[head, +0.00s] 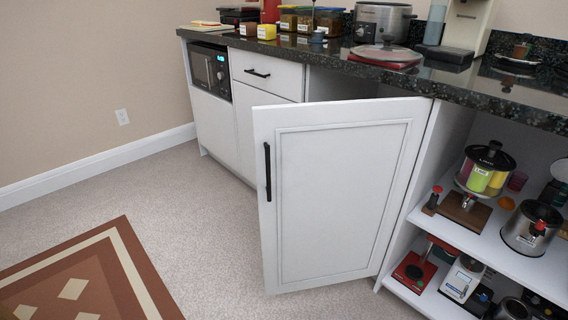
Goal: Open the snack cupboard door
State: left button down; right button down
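A white cupboard door (335,190) with a framed panel stands swung well out from the counter in the middle of the head view. Its hinge side is at the right, beside the open shelves. A black vertical bar handle (268,172) is on its left, free edge. A dark gap shows behind the door's top edge, under the worktop; the cupboard's contents are hidden. Whether this is the snack cupboard is not marked. Neither of my grippers is in view.
Open shelves (470,241) at the right hold several small appliances. The dark worktop (330,52) carries jars, a slow cooker and a red board. A microwave (210,71) sits at the left end. Carpet in front is clear, with a patterned rug (130,262).

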aim_at(333, 176)
jog(key=j+z, duration=0.1)
jog(key=z, duration=0.3)
jog(key=i+j+z, duration=0.1)
jog(key=z, duration=0.25)
jog(key=j+z, duration=0.1)
jog(key=z, duration=0.3)
jog(key=j+z, duration=0.15)
jog(key=z, duration=0.2)
jog(key=j+z, duration=0.2)
jog(key=j, duration=0.25)
jog(key=j+z, duration=0.15)
jog(key=j, duration=0.25)
jog(key=j+z, duration=0.2)
jog(key=j, duration=0.25)
jog(key=k+j+z, duration=0.2)
jog(key=j, duration=0.2)
jog(key=j+z, duration=0.15)
jog(key=j, duration=0.25)
jog(key=k+j+z, duration=0.2)
jog(key=j, duration=0.2)
jog(key=j+z, duration=0.2)
jog(key=j, duration=0.2)
jog(key=k, duration=0.05)
